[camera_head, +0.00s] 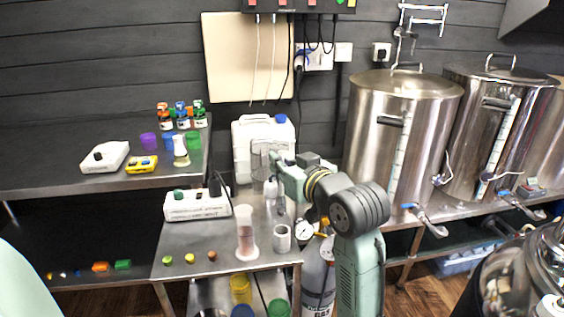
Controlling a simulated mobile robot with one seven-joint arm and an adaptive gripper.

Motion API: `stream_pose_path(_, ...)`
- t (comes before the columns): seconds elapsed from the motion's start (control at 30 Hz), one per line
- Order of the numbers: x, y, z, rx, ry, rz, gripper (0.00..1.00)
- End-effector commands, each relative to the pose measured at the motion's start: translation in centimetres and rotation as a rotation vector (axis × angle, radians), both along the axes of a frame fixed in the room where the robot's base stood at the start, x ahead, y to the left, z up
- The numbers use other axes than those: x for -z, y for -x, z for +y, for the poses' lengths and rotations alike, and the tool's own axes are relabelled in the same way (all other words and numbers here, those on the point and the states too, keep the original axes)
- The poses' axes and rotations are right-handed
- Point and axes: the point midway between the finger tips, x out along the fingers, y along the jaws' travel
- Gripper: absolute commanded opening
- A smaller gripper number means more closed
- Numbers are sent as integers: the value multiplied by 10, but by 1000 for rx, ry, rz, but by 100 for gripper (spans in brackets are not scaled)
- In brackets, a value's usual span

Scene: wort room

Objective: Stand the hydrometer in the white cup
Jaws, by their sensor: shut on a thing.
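The white cup (282,240) stands upright near the right front edge of the small steel table, with its open top showing. My gripper (273,177) is above and behind the cup, slightly to its left. It is shut on a slim, pale thing, which appears to be the hydrometer (271,188); this hangs roughly upright below the fingers. Its lower end is hard to make out against the clear and pale vessels behind it. The hydrometer is apart from the cup. The fingertips are small and partly lost against the background.
A tall jar with pinkish liquid (246,236) stands just left of the cup. A white stirrer box (197,205) and a white jug (263,138) stand behind. Small coloured caps (190,258) lie at the front left. A gas cylinder (318,275) stands right of the table.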

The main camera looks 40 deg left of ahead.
Motion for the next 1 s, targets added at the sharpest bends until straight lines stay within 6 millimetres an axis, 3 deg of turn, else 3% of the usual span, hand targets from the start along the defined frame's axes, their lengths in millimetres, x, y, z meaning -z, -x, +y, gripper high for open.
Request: stream_pose_path(1.0,74,0,0,0,0,0,0)
